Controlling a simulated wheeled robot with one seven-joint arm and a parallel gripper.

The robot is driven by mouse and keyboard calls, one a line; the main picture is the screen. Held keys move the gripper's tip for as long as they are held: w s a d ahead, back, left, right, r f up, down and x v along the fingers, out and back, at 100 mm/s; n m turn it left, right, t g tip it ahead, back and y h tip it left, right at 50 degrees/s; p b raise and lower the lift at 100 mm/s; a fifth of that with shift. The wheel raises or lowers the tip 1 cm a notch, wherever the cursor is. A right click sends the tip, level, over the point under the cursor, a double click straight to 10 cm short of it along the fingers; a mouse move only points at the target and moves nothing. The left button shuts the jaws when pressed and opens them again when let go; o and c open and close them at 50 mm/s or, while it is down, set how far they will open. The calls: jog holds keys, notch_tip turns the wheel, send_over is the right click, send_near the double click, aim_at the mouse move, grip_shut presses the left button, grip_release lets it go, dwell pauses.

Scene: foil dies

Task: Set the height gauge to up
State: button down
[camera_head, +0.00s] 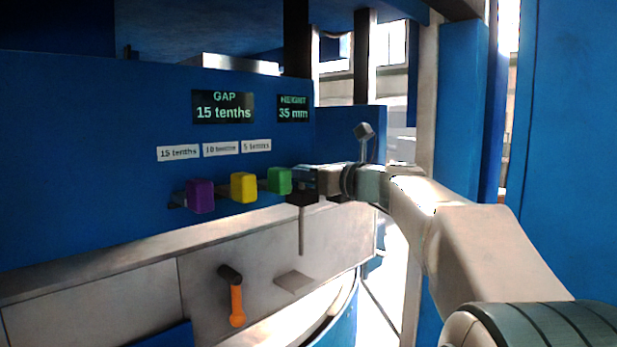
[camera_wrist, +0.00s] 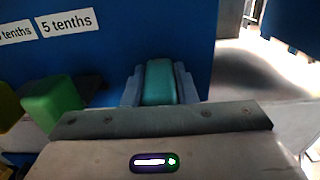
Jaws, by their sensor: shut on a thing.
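The height display (camera_head: 293,109) reads 35 mm on the blue panel in the head view. My gripper (camera_head: 308,184) is at the panel below that display, just right of the green block (camera_head: 279,181). In the wrist view my gripper (camera_wrist: 160,85) is shut on a teal block (camera_wrist: 159,84), with a grey finger on either side. The block stands against the blue panel, right of the 5 tenths label (camera_wrist: 68,22). In the head view my gripper and arm hide this block. Its mount and any up marking are not visible.
A gap display (camera_head: 223,107) reads 15 tenths. Purple (camera_head: 200,196) and yellow (camera_head: 243,187) blocks stand in a row left of the green one. An orange-handled lever (camera_head: 236,305) hangs below. A grey-knobbed lever (camera_head: 364,132) rises behind my arm.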

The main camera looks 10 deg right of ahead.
notch_tip(320, 180, up, 4)
jog(key=shift+s+r+p, duration=0.1)
jog(key=shift+p, duration=1.1)
jog(key=c, duration=1.2)
grip_release()
jog(key=shift+o, duration=0.2)
jog(key=shift+s+d+b, duration=0.25)
jog(key=shift+b, duration=0.05)
jog(key=b+v, duration=0.2)
jog(key=v, duration=0.4)
jog(key=shift+s, duration=0.35)
jog(key=shift+d, duration=0.15)
